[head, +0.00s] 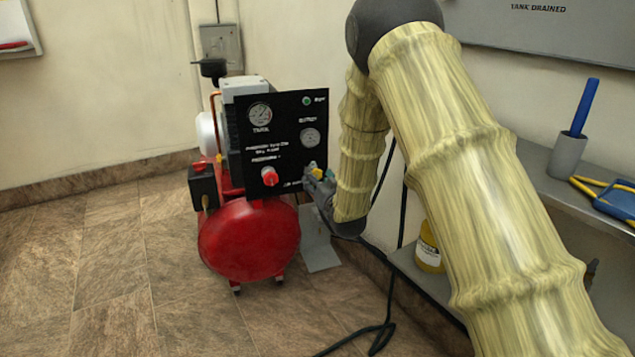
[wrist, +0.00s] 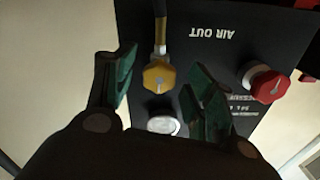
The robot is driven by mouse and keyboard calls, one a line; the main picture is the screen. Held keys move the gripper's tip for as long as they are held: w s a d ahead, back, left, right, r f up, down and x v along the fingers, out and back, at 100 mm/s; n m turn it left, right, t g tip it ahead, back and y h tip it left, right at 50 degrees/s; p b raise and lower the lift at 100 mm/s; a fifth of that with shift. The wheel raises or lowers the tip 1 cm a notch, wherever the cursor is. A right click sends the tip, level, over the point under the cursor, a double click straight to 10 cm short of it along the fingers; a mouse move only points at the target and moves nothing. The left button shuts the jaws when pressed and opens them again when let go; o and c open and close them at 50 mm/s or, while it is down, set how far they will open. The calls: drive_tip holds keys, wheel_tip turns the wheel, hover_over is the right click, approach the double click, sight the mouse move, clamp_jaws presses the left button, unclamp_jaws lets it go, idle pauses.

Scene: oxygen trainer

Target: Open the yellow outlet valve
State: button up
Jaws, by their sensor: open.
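The yellow outlet valve (wrist: 158,76) is a knob on the black panel, beside the upside-down "AIR OUT" label in the wrist view. In the head view the yellow valve (head: 316,173) shows small at the panel's lower right. My gripper (wrist: 160,88) is open, with one green-padded finger on each side of the yellow knob and a gap on both sides. In the head view my gripper (head: 321,184) is at the panel's lower right corner, partly hidden by my arm. Whether the fingertips reach the knob's depth is hard to tell.
A red knob (wrist: 265,84) sits on the panel to the right of my fingers. The panel (head: 285,110) stands on a red compressor tank (head: 250,240). A grey shelf (head: 545,180) with tools is at the right. Floor (head: 110,270) at the left is clear.

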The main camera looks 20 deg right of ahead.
drive_tip(key=shift+w, duration=0.4)
drive_tip(key=c, duration=1)
